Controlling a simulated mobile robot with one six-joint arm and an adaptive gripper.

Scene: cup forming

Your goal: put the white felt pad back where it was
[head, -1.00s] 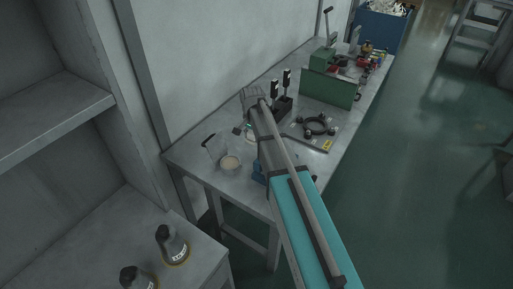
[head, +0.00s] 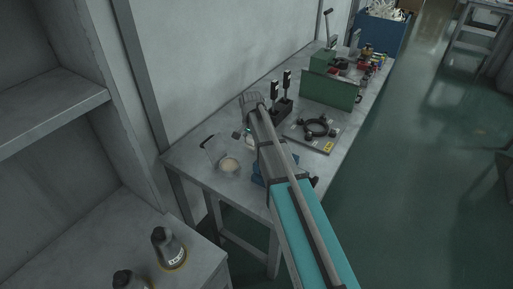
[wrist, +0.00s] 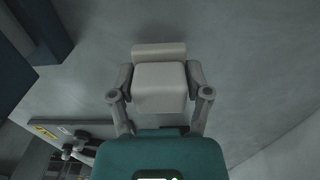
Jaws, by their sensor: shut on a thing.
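My gripper (wrist: 160,66) shows in the wrist view, its two fingers closed on the sides of a pale, block-like piece, which I take to be the white felt pad (wrist: 160,88). A pale flat strip shows along its far edge, and I cannot tell whether it is part of the same piece. Grey surface fills most of the view behind it. In the head view my arm reaches over the grey workbench (head: 196,173) and hides most of the gripper and the pad. I cannot make out the pad's former place.
A clear vessel with a dark handle (head: 214,148) and a round cup with pale contents (head: 230,166) stand left of my arm. Two bottles (head: 168,248) are nearer.

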